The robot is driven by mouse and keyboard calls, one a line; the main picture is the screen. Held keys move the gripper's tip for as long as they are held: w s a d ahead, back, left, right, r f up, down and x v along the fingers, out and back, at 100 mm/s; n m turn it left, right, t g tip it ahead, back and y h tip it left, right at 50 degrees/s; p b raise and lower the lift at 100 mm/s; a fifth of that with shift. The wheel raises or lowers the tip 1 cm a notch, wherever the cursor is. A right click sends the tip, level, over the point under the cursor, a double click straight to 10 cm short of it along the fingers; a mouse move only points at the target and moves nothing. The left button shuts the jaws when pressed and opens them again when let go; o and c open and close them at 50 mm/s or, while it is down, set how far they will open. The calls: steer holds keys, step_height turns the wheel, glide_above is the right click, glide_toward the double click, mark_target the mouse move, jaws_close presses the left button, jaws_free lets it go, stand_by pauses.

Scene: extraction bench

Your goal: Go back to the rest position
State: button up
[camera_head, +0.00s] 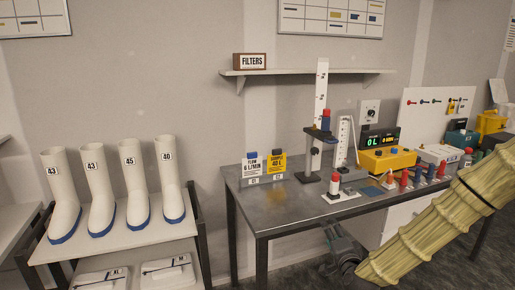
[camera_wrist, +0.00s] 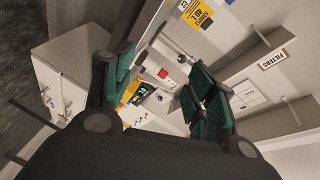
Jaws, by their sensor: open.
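My gripper (camera_wrist: 158,82) is open in the wrist view, with its two green-padded fingers spread apart and nothing between them. Beyond the fingers, the wrist view shows the bench equipment and the shelf at a tilt. In the head view, my arm in a yellow ribbed sleeve reaches in from the right. Its dark grey end is in front of the metal bench (camera_head: 258,212), low near the front edge. The fingers cannot be made out clearly there.
A yellow device (camera_head: 388,160), a tall white column stand (camera_head: 320,95) and several small red-topped items stand on the bench. A yellow card (camera_head: 275,163) stands at its left. White boots (camera_head: 133,185) fill a rack at left. A FILTERS sign (camera_head: 250,61) sits on the wall shelf (camera_head: 305,72).

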steer(key=s+a+f+n+g+y, duration=0.1)
steer(key=s+a+f+n+g, duration=0.25)
steer(key=s+f, duration=0.7)
steer(key=s+a+f+n+g, duration=0.25)
steer(key=s+f+g, duration=0.35)
steer(key=f, duration=0.8)
steer(key=s+d+f+n+g, duration=0.1)
steer(key=s+f, duration=0.3)
steer(key=s, duration=0.6)
steer(key=s+d+f+n+g+h, duration=0.1)
steer(key=s+d+f+n+g, duration=0.1)
steer(key=s, duration=0.8)
steer(key=s+d+f+n+g, duration=0.1)
steer(key=s+f+n+g, duration=0.3)
steer(key=s, duration=0.7)
step_height(320, 180, down, 2)
steer(key=shift+d+h, duration=0.25)
steer(key=shift+h, duration=0.05)
